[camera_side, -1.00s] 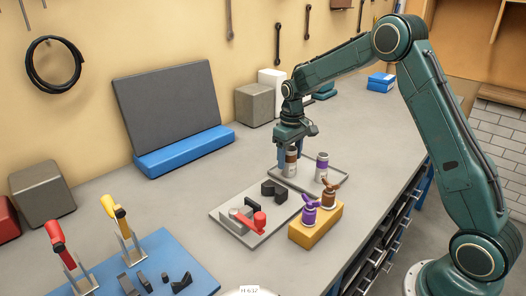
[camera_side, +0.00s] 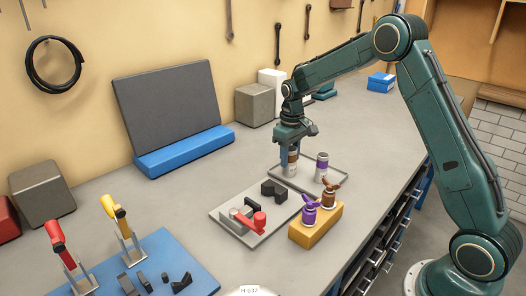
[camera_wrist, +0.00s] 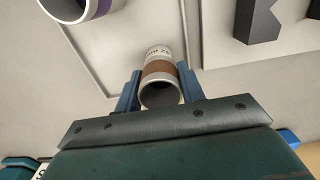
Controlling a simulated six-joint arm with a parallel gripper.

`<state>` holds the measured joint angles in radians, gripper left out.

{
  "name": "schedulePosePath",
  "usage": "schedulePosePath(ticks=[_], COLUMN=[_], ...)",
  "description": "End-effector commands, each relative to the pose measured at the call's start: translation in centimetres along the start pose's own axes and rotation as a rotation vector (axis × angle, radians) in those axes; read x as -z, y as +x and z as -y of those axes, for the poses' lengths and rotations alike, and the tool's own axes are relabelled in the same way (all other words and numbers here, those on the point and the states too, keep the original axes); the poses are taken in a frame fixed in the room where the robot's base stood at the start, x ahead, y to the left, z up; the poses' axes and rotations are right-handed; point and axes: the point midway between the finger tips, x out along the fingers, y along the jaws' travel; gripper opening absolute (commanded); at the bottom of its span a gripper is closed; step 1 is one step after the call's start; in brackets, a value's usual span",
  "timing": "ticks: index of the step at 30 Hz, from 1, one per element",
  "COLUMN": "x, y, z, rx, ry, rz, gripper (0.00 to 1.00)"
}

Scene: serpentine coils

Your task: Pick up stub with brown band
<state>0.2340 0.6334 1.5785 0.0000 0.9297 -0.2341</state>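The stub with the brown band (camera_side: 292,167) is a pale upright cylinder standing at the left end of a shallow grey tray. In the wrist view the stub (camera_wrist: 160,82) shows its open round end, brown band and some dark lettering. My gripper (camera_side: 289,157) points down over it. In the wrist view the blue fingers of my gripper (camera_wrist: 160,90) lie against both sides of the stub, with no clear gap. A stub with a purple band (camera_side: 322,167) stands to the right in the same tray; it shows partly in the wrist view (camera_wrist: 80,8).
The tray (camera_side: 340,170) has a low rim. A yellow block (camera_side: 316,232) holds purple and brown valve-like pieces in front. A second grey tray (camera_side: 226,217) holds black, grey and red parts. A blue mat (camera_side: 205,283) with tools lies front left.

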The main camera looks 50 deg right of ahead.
Motion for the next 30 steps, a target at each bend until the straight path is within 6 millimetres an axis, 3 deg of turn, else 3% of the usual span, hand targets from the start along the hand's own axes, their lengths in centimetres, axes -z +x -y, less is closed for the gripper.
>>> schedulePosePath(ticks=[3,11,30], x=[0.0,0.1,0.1], y=[0.0,-0.6,-4.2], z=[0.0,0.0,0.0], rx=[0.0,-0.001,-0.001], ry=[0.0,0.0,0.0], rz=[-0.001,-0.002,-0.003], gripper=[0.02,0.02,0.02])
